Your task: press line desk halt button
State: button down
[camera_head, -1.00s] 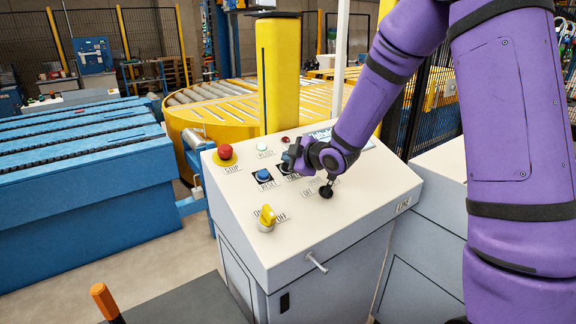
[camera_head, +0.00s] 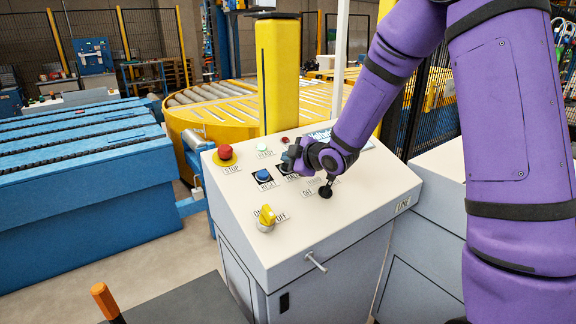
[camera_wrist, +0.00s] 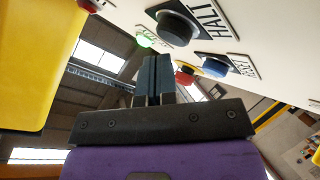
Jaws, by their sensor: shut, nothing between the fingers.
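The desk (camera_head: 345,220) has a sloping pale top with labelled controls. The halt button (camera_wrist: 180,25) is a round black button on a dark square plate, beside the word HALT in the wrist view. In the head view my gripper (camera_head: 288,158) covers most of it. In the wrist view my gripper (camera_wrist: 155,58) is shut and empty, its fingertips just below the button in the picture. I cannot tell whether they touch the panel.
Near my gripper are the blue reset button (camera_head: 263,175), red stop button (camera_head: 225,152), green ready lamp (camera_head: 262,147) and a small red lamp (camera_head: 285,140). A yellow on/off switch (camera_head: 266,216) and a black knob (camera_head: 325,191) sit nearer the front.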

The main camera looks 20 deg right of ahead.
jog(key=shift+s+a+f, duration=0.15)
jog(key=shift+a+f, duration=0.05)
jog(key=shift+f, duration=0.3)
jog(key=shift+d+r, duration=0.1)
jog(key=shift+r, duration=0.6)
jog(key=shift+s+d+r, duration=0.15)
jog(key=shift+s+r, duration=0.1)
jog(key=shift+r, duration=0.55)
jog(key=shift+s+d+r, duration=0.15)
jog(key=shift+s+r, duration=0.05)
jog(key=shift+r, duration=0.55)
jog(key=shift+d+r, duration=0.1)
jog(key=s+d+r+m+g+h, duration=0.1)
jog(key=s+d+r+m+h, duration=0.2)
jog(key=s, duration=0.5)
jog(key=s+d+r+m+g+h, duration=0.2)
jog(key=s+r+m, duration=0.3)
jog(key=s, duration=0.2)
jog(key=s+d+r+m+g+h, duration=0.1)
jog(key=s+d+r+m+h, duration=0.2)
jog(key=s, duration=0.5)
jog(key=s+a+r+m+g+y, duration=0.1)
jog(key=s+m+g, duration=0.2)
jog(key=s, duration=1.1)
jog(key=shift+r+m+y, duration=0.15)
jog(key=shift+m+y, duration=0.25)
jog(key=shift+m, duration=0.3)
jog(key=shift+w, duration=0.1)
